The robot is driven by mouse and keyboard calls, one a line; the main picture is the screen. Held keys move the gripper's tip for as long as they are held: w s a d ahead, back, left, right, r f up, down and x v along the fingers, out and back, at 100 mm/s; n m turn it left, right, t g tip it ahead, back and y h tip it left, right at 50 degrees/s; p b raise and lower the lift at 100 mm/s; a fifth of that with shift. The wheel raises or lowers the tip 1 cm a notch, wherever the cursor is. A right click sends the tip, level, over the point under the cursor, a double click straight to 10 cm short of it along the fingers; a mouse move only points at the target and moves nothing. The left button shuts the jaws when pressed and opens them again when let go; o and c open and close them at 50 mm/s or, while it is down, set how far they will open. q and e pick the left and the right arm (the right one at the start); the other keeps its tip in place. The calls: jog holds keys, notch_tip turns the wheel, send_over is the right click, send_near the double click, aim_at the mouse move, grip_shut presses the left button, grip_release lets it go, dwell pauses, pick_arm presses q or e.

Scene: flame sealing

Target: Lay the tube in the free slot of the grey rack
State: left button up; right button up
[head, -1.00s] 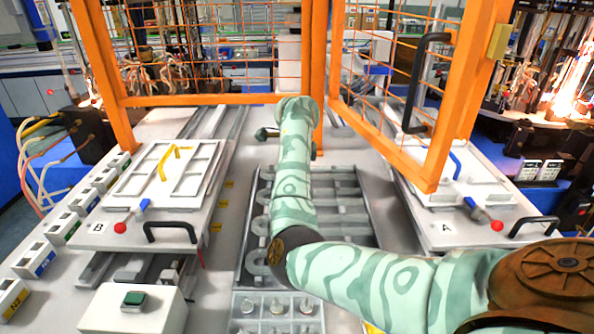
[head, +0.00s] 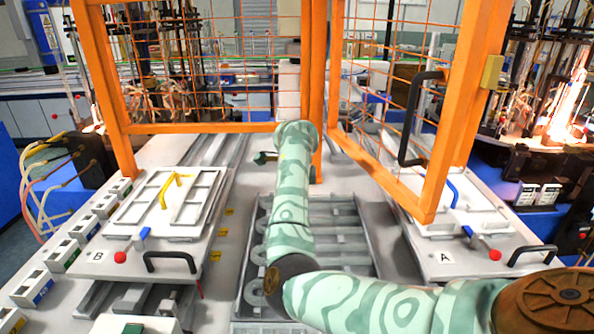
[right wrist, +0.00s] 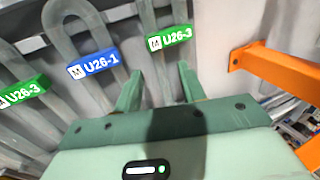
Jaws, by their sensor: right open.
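The grey rack (head: 248,262) lies in the middle of the table in the head view, with several U-shaped glass tubes in it. My right arm covers much of it and hides my right gripper there. In the right wrist view my right gripper (right wrist: 160,84) is open. Its green fingers point toward a tube with a green U26-3 label (right wrist: 170,38), whose legs run between them. I cannot tell whether they touch it. A tube with a blue U26-1 label (right wrist: 94,64) lies to its left, and another green U26-3 label (right wrist: 24,92) is at the left edge. The free slot cannot be made out.
Orange fence posts and mesh (head: 222,128) stand behind the rack, and an orange frame bar (right wrist: 262,62) is right of my gripper. Station B (head: 168,205) is left of the rack, and station A (head: 452,245) is right. A flame (head: 570,110) burns at the far right.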

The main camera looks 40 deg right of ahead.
jog(key=p+v, duration=0.5)
jog(key=v, duration=0.9)
jog(key=shift+p, duration=0.35)
jog(key=shift+r, duration=0.1)
